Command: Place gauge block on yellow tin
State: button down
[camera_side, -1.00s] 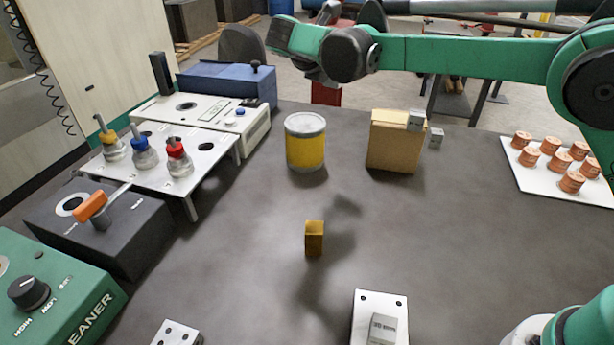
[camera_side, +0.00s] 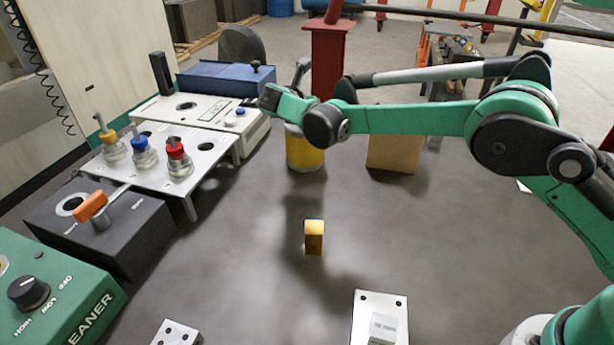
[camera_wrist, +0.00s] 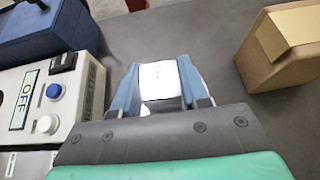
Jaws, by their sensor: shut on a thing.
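The gauge block (camera_wrist: 160,82), pale and silvery, sits between the two bluish fingers of my gripper (camera_wrist: 160,73) in the wrist view. The fingers are shut on its sides. The yellow tin (camera_side: 305,153) stands upright on the table in the side view. My green wrist covers part of its grey lid in that view. The jaws and held block cannot be made out there, so their exact height over the tin cannot be told. The tin is not visible in the wrist view.
A cardboard box (camera_side: 393,155) stands right of the tin, and also shows in the wrist view (camera_wrist: 285,45). A white instrument (camera_side: 240,125) and blue case (camera_side: 225,83) stand left. A small brass block (camera_side: 314,238) stands mid-table. A marked block (camera_side: 383,328) lies on a front plate.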

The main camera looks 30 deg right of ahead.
jog(key=shift+c, duration=2.2)
grip_release()
jog(key=shift+f, duration=0.1)
